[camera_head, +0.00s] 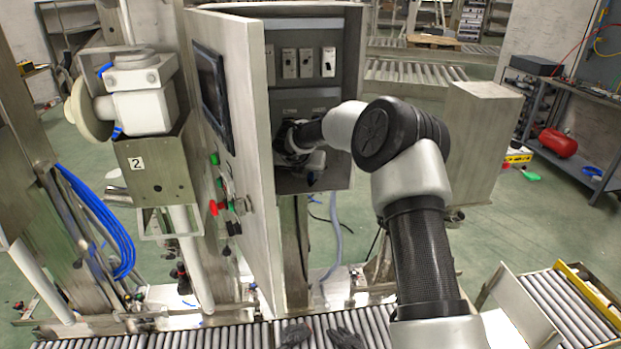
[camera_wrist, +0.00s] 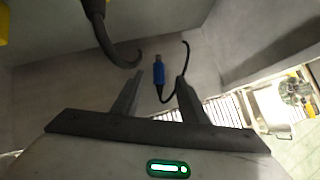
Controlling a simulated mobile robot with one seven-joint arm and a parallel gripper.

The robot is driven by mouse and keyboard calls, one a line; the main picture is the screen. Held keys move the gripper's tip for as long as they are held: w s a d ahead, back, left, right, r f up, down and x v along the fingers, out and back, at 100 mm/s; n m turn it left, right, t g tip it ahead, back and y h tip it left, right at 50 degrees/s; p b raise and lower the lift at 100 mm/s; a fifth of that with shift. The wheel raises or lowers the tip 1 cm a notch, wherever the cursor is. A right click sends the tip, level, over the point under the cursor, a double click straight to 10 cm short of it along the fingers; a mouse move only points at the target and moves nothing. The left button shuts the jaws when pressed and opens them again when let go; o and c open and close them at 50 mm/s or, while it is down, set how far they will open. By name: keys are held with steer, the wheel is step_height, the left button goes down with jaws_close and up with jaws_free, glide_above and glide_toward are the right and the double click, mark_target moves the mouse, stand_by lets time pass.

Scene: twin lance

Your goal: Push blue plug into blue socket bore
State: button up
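The blue plug (camera_wrist: 159,73) hangs on a thin black cable in the wrist view, just beyond the tips of my gripper (camera_wrist: 157,82). My gripper's two fingers are spread apart, with the plug showing in line with the gap between them and no finger visibly touching it. In the head view, the end of my arm reaches into the open grey cabinet (camera_head: 342,95); my fingers and the plug cannot be made out there. I cannot make out the blue socket bore in either view.
A thick black cable (camera_wrist: 102,30) curls down left of the plug, close to the left finger. The cabinet door (camera_head: 247,120) stands open left of my arm. Several switches (camera_head: 307,62) line the cabinet's upper back. A roller conveyor (camera_head: 235,337) runs below.

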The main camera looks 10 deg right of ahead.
mark_target(311, 178)
steer(key=shift+x, duration=1.2)
jaws_close()
